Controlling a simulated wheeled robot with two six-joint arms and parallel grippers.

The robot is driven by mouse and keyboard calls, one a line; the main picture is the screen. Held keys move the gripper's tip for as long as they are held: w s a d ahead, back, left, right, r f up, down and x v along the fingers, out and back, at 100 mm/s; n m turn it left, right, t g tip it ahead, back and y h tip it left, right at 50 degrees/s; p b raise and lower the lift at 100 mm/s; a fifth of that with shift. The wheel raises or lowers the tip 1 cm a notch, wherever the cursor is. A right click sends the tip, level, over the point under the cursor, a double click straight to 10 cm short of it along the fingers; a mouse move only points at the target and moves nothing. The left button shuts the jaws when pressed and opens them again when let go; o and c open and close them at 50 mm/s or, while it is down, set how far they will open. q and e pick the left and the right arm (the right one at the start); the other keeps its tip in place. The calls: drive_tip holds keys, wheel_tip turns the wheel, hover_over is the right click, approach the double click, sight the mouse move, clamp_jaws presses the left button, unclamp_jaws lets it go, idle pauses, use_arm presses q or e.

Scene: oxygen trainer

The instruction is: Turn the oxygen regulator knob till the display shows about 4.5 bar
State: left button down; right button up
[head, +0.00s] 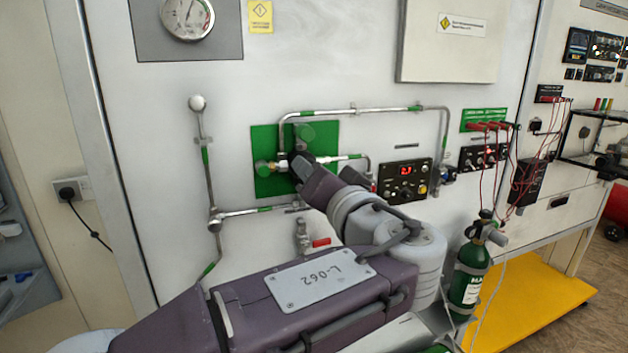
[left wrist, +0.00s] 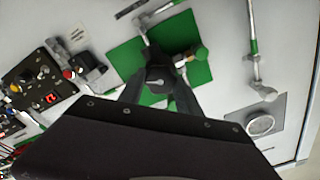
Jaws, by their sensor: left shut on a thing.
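The regulator knob (left wrist: 159,79) is dark and round with a light pointer mark, in front of the green plate (head: 265,145). My left gripper (head: 303,163) is shut on the knob, and in the left wrist view its two dark fingers (left wrist: 160,84) sit on either side of it. In the head view the gripper and wrist hide most of the knob. The display (head: 406,171) on the black panel to the right shows red digits, perhaps 2.3, too small to read surely. It also glows red in the left wrist view (left wrist: 51,98). My right gripper is not in view.
Metal pipes (head: 360,110) with green bands run around the plate. A round gauge (head: 187,15) is above left. A red-handled valve (head: 320,242) is below the plate. A green cylinder (head: 468,280) stands at lower right, and red cables (head: 510,160) hang further right.

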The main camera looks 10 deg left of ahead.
use_arm(q)
drive_tip(key=shift+f+m+p, duration=0.1)
drive_tip(key=shift+m+p, duration=0.65)
drive_tip(key=shift+m, duration=5.25)
drive_tip(key=c, duration=0.8)
unclamp_jaws()
drive_tip(key=shift+c, duration=0.2)
drive_tip(key=shift+d, duration=0.15)
